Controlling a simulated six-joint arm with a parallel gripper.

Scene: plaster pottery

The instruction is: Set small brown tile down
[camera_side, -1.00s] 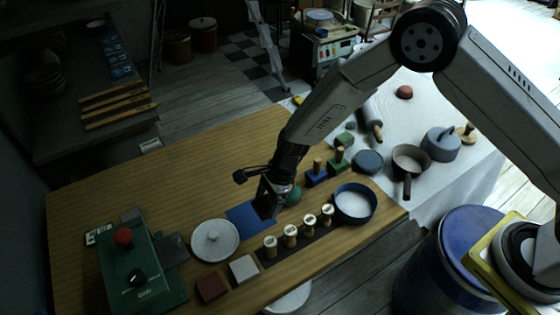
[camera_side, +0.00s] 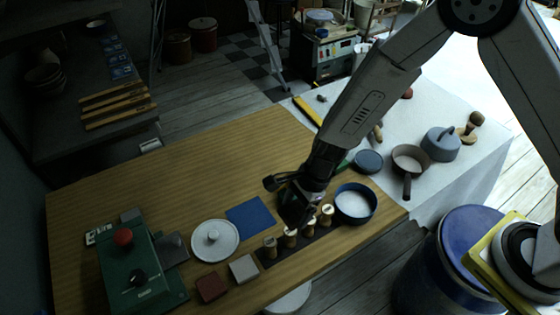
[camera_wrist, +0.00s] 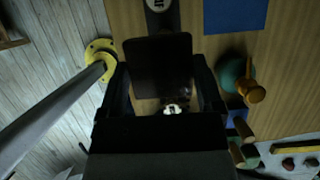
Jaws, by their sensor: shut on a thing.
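The small brown tile (camera_wrist: 158,68) is a flat, nearly black-looking square in the wrist view, held between the two fingers of my gripper (camera_wrist: 160,95). In the side view my gripper (camera_side: 294,208) hangs just behind and above the row of wooden stamps (camera_side: 270,248), to the right of the blue square (camera_side: 250,217). The tile is dark and hard to tell from the fingers there. In the wrist view wooden stamp tops show beyond and below the tile. Whether the tile touches anything I cannot tell.
A blue bowl with white contents (camera_side: 354,204) stands right of the stamps. A white lidded dish (camera_side: 214,240), a reddish tile (camera_side: 211,287), a pale tile (camera_side: 244,268) and a green press (camera_side: 140,270) lie to the left. The table (camera_side: 180,185) behind is bare.

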